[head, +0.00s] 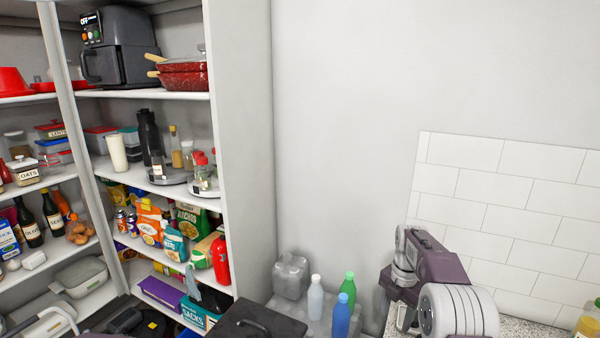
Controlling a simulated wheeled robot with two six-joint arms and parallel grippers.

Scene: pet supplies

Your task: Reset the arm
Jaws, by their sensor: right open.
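My right arm, purple-grey with a white ribbed joint, rises from the bottom edge at the lower right. My right gripper (402,298) is at its left side, over the end of a speckled counter and in front of the wall. It is open, and I see nothing held in it. Its fingertips are hard to make out at this angle. My left gripper is not in view.
A tall white shelf unit (240,150) with food, jars and an air fryer (118,48) fills the left. Blue (341,316), green (348,288) and pale (315,298) bottles stand left of my right arm. White tiles (510,190) cover the right wall.

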